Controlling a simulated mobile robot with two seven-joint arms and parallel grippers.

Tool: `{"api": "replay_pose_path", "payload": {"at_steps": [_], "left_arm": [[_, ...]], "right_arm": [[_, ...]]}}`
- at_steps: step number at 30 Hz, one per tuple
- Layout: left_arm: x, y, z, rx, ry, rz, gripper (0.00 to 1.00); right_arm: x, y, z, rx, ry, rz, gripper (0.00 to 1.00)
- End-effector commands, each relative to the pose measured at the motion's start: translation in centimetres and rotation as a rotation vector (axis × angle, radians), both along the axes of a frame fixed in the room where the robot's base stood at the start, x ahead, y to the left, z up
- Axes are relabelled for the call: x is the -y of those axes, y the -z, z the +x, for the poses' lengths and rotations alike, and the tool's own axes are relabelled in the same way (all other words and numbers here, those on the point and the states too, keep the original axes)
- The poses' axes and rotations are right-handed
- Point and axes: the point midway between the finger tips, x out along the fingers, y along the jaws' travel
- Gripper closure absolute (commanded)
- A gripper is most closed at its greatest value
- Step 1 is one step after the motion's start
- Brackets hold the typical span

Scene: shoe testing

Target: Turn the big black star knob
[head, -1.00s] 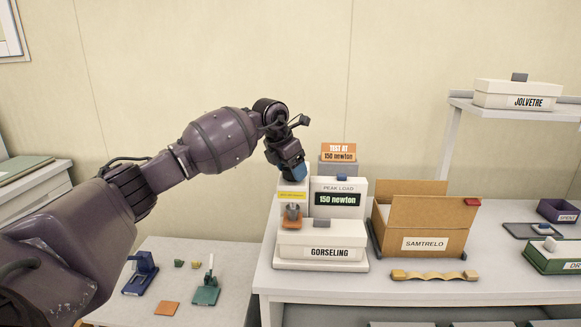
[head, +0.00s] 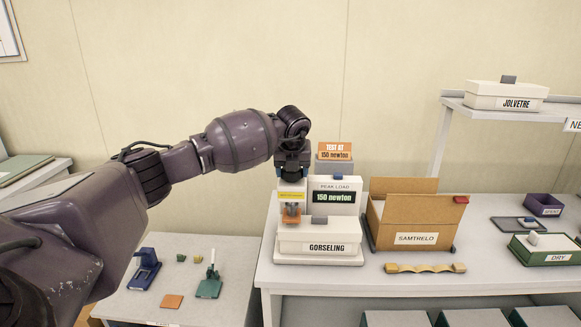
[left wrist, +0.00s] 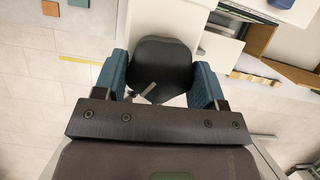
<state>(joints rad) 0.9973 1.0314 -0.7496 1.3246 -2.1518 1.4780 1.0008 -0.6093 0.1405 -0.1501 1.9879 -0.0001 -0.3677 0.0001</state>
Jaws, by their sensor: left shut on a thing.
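The black knob (left wrist: 160,62) shows in the left wrist view as a dark, rounded piece between the two teal finger pads of my left gripper (left wrist: 161,80). The pads press on its two sides. In the head view my left gripper (head: 292,178) points straight down onto the top of the white tester (head: 291,205), and it hides the knob there. The tester's display (head: 334,197) reads "PEAK LOAD 150 newton". My right gripper is in neither view.
An orange "TEST AT 150 newton" sign (head: 333,150) stands behind the tester. The white GORSELING box (head: 318,235) is in front. An open cardboard SAMTRELO box (head: 417,225) stands to the right, with a wavy tan sole (head: 425,268) before it. Small items lie on the lower left table (head: 230,262).

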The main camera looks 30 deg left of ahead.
Motion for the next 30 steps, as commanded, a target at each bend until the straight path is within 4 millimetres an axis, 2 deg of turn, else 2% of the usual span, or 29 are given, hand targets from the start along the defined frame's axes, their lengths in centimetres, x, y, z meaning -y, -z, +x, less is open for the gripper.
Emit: {"api": "replay_pose_path", "payload": {"at_steps": [6, 15, 30], "left_arm": [[0.1, -0.3, 0.1, 0.002, -0.200, 0.001, 0.59], [0.2, -0.2, 0.2, 0.002, -0.418, 0.000, 0.59], [0.2, -0.2, 0.3, 0.003, -0.553, 0.000, 0.59]], "right_arm": [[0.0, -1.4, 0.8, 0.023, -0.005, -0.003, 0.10], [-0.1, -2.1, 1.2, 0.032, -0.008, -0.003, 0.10], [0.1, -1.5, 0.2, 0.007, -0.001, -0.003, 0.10]]}}
